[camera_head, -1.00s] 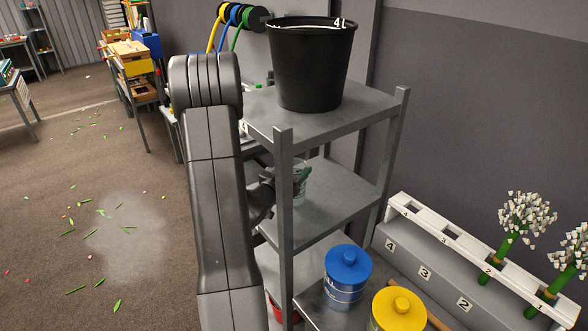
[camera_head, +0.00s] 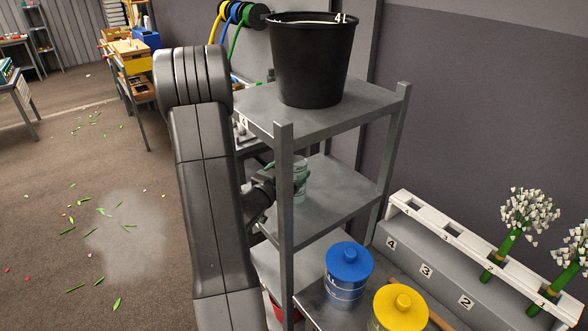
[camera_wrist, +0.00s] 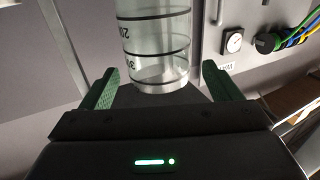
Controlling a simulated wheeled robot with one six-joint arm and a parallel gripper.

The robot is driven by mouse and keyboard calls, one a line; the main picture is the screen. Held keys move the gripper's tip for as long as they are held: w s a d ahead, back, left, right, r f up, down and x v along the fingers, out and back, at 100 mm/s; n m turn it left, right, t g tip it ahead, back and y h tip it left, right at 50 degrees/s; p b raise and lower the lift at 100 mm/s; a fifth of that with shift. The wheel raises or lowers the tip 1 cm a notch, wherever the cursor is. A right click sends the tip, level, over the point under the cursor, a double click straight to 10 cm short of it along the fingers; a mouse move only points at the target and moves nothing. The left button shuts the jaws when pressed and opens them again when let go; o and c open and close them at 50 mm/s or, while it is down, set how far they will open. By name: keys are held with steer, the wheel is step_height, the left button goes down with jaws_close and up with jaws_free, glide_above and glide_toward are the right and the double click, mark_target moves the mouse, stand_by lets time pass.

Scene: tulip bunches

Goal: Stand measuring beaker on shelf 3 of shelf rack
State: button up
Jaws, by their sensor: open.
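The clear measuring beaker (camera_head: 301,186), with dark graduation rings, stands on the middle shelf (camera_head: 335,196) of the grey shelf rack (camera_head: 285,235), partly hidden by the front post and my gripper. In the wrist view the beaker (camera_wrist: 155,48) lies ahead of and between the green fingertips, with a visible gap on each side. My gripper (camera_wrist: 158,82) is open and reaches in from the left at the middle shelf; it also shows in the head view (camera_head: 285,174). Its fingers are partly hidden there.
A black bucket (camera_head: 312,65) marked 4 L stands on the top shelf, above my gripper. A blue-lidded canister (camera_head: 348,275) and a yellow-lidded one (camera_head: 400,310) stand low in front. The rack's front post is close to my gripper. A white flower holder (camera_head: 450,245) is at right.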

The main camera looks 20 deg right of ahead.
steer(key=b+v, duration=0.1)
steer(key=v, duration=0.7)
steer(key=shift+s+a+b, duration=0.2)
steer(key=shift+s+b, duration=0.05)
steer(key=shift+b, duration=0.1)
steer(key=shift+r, duration=0.1)
